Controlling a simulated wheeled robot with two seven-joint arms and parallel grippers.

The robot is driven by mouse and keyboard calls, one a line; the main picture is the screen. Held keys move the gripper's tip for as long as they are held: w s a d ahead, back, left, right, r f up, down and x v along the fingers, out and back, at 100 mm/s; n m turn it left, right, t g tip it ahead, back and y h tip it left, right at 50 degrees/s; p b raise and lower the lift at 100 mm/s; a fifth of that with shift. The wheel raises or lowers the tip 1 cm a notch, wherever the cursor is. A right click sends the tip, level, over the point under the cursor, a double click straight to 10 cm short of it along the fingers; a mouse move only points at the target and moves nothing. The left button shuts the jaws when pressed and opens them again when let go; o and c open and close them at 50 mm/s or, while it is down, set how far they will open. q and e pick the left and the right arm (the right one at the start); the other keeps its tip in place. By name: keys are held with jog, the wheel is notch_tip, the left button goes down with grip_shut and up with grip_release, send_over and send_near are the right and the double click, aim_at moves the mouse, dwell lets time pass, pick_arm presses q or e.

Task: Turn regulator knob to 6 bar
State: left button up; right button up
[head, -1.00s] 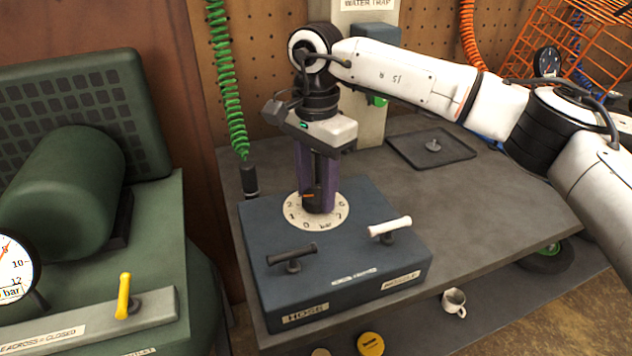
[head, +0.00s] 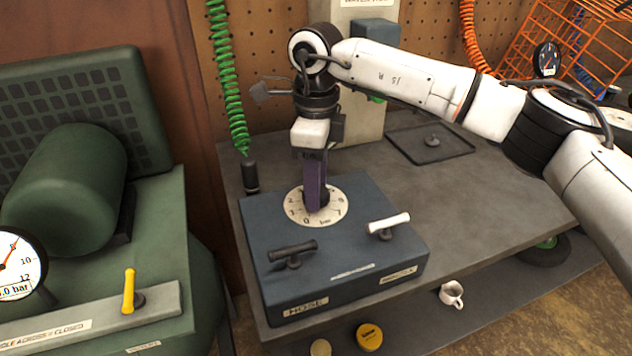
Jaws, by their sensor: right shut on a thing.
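The regulator knob (head: 325,198) is a small dark knob on a round white dial (head: 338,212) marked in bar, on top of the blue-grey box (head: 395,265). My right gripper (head: 315,203) points down from above and is shut on the knob. Its purple finger hides most of the knob, its pointer and part of the dial, so I cannot read the setting. A pressure gauge (head: 12,262) with a red needle is cut by the left edge; its readout ends in ".0 bar". My left gripper is not in view.
The box carries a black lever (head: 293,252) and a white lever (head: 388,225). A yellow lever (head: 129,290) stands on the green compressor (head: 70,190) at left. A green coiled hose (head: 228,85) hangs behind. The grey bench (head: 490,190) is mostly clear at right, with a black tray (head: 430,150).

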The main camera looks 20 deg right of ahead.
jog(key=m, duration=1.2)
jog(key=shift+m+p, duration=0.35)
jog(key=shift+m, duration=0.05)
jog(key=m, duration=1.1)
jog(key=shift+m, duration=0.4)
jog(key=o, duration=1)
notch_tip(320, 180, up, 10)
jog(key=shift+r, duration=0.15)
